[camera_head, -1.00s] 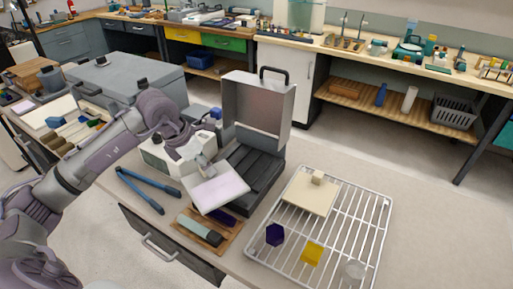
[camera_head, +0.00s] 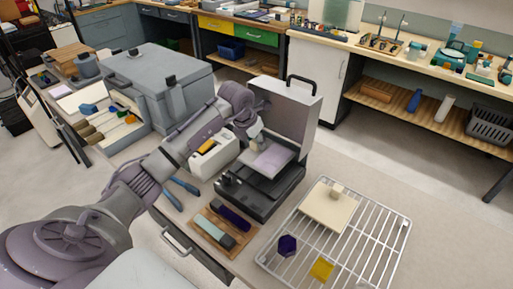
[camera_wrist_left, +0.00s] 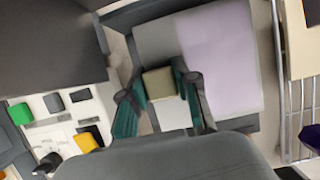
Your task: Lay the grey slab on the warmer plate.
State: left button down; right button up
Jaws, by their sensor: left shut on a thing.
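My left gripper (camera_head: 257,147) is shut on the knob (camera_wrist_left: 158,85) of a pale lilac-grey slab (camera_head: 273,160). The slab fills much of the left wrist view (camera_wrist_left: 222,60), partly in shadow. In the head view it looks roughly level over the rear of the black base (camera_head: 258,200) of the open warmer, whose grey lid (camera_head: 288,112) stands upright behind it. The slab hides much of the warmer plate, and I cannot tell whether the two touch. My right gripper is not in view.
A wire rack (camera_head: 358,236) to the right holds a cream slab (camera_head: 328,206) with a knob, a dark purple hexagonal piece (camera_head: 287,245) and a yellow block (camera_head: 321,269). A wooden tray (camera_head: 209,233) lies in front of the warmer. A white box-shaped device (camera_head: 214,157) stands left of it.

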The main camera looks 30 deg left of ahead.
aim_at(256, 149)
pick_arm(q)
notch_tip(256, 149, down, 3)
jog(key=shift+p, duration=0.75)
jog(key=shift+f, duration=0.45)
jog(key=c, duration=0.8)
grip_release()
jog(key=shift+c, duration=0.2)
jog(key=shift+r, duration=0.25)
jog(key=b+v, duration=0.2)
jog(key=v, duration=0.9)
jog(key=shift+s+r, duration=0.2)
jog(key=shift+s, duration=0.05)
